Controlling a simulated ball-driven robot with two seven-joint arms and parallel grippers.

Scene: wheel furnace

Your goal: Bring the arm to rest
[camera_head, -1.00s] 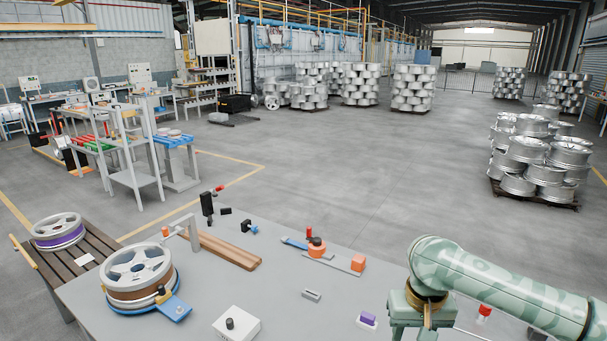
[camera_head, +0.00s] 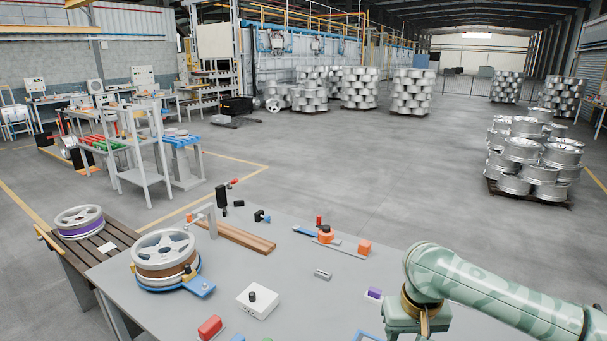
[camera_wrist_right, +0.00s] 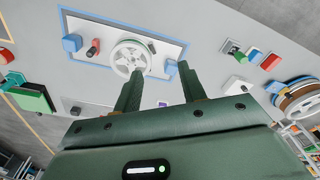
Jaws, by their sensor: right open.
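My right arm (camera_head: 500,290) enters the head view from the right, bent over the table's right part. Its gripper body hangs down at the bottom edge, with the fingertips cut off there. In the right wrist view my right gripper (camera_wrist_right: 159,72) has its two green fingers spread apart with nothing held between them. Beyond the fingers lies a small spoked wheel (camera_wrist_right: 122,60) inside a blue-edged area of the table. The left finger overlaps its lower edge, and I cannot tell the distance. My left gripper is not in view.
Open floor lies behind.

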